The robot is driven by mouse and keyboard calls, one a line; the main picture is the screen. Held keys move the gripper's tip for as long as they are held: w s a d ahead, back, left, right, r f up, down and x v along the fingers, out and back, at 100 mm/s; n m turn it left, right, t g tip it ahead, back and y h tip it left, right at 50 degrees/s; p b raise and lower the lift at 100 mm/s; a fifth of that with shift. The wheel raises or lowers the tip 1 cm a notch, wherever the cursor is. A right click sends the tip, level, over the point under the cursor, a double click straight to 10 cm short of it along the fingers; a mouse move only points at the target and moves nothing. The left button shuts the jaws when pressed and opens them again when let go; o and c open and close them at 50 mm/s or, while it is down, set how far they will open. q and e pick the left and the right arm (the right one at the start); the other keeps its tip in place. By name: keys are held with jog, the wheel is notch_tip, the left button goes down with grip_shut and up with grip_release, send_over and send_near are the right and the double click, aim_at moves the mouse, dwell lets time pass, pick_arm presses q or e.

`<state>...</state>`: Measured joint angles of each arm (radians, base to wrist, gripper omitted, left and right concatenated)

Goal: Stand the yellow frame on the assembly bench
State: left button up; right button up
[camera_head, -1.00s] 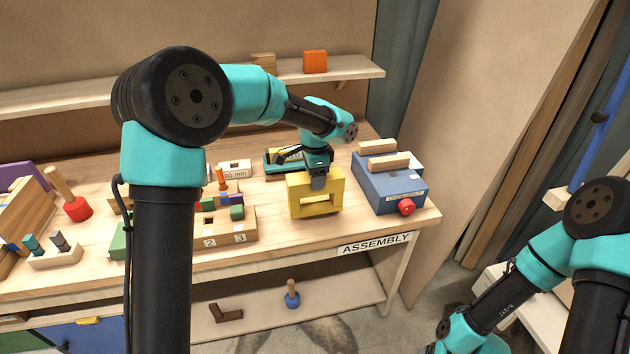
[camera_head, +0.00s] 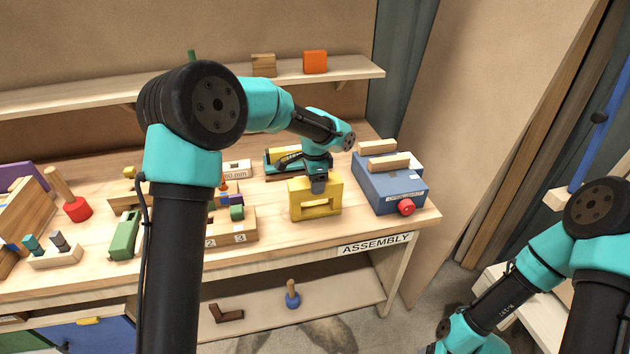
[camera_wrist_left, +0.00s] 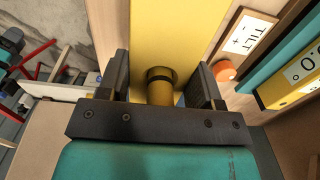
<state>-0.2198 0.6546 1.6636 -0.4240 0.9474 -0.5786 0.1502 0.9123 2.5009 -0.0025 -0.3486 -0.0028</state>
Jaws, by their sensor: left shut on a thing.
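The yellow frame (camera_head: 316,200) is a block with a slot-like opening. It stands upright at the front of the assembly bench (camera_head: 275,236), just above the "ASSEMBLY" label. My left gripper (camera_head: 318,184) is at the frame's top and shut on it. In the left wrist view the yellow frame (camera_wrist_left: 168,35) lies between the two dark fingers of the left gripper (camera_wrist_left: 160,85). Whether its underside rests on the bench top cannot be told for sure. My right arm is at the lower right, and its gripper is not in view.
A blue box (camera_head: 390,186) with a red knob stands close to the right of the frame. A numbered wooden block (camera_head: 232,228) with coloured pieces is to the left. A teal and yellow instrument (camera_head: 285,160) lies behind. Bare bench lies between frame and numbered block.

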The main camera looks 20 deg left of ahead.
pick_arm(q)
jog(key=o, duration=1.5)
jog(key=shift+f, duration=0.1)
notch_tip(320, 180, up, 12)
jog(key=shift+r, duration=0.15)
